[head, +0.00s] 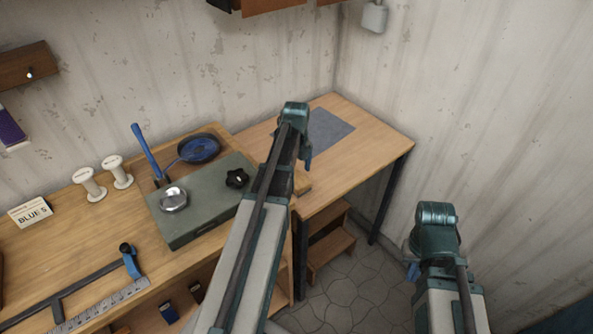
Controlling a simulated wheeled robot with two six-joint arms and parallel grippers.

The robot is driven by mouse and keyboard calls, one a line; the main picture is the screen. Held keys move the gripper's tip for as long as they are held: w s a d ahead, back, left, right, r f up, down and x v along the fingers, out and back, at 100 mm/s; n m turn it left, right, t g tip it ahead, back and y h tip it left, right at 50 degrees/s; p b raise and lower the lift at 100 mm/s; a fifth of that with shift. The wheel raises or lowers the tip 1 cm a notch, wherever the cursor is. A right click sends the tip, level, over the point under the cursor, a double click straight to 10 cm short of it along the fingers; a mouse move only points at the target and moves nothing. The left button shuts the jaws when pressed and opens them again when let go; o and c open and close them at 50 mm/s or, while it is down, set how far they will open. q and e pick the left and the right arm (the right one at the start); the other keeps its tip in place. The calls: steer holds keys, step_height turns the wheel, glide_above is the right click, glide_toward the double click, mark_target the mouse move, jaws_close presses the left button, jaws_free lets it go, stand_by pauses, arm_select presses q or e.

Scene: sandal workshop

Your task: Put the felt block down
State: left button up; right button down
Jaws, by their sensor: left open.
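I cannot pick out a felt block for certain; my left arm covers part of the bench. A grey-green slab (190,228) lies on the workbench, with a shiny metal dish (173,199) and a small black knob-like piece (237,178) on it. My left gripper (307,163) is open, over the right-hand table beside a grey mat (330,131); I see nothing held in it. Only a blue finger end shows below the teal wrist. My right gripper (413,270) is over the floor at the lower right, its jaws mostly hidden by its wrist.
The workbench (50,255) also bears a blue pan (198,149), two white spools (116,171), a "BLUES" card (31,212) and a metal ruler (100,305). The right-hand table (372,138) is clear around the mat. A wooden step stool (331,246) stands below it.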

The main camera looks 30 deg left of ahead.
mark_target(297, 178)
arm_select(q)
step_height(297, 178, up, 8)
steer(key=p, duration=0.6)
steer(key=shift+p, duration=0.35)
steer(key=shift+d+f, duration=0.1)
steer(key=s+d+n, duration=0.5)
steer(key=d+n, duration=0.1)
steer(key=d, duration=0.4)
steer(key=s+d+n, duration=0.6)
steer(key=d, duration=0.4)
steer(key=s+d+n+y, duration=0.1)
steer(key=s+d+n, duration=0.4)
steer(key=d, duration=0.5)
steer(key=shift+s+n, duration=0.25)
steer(key=shift+n, duration=0.55)
steer(key=shift+d, duration=0.1)
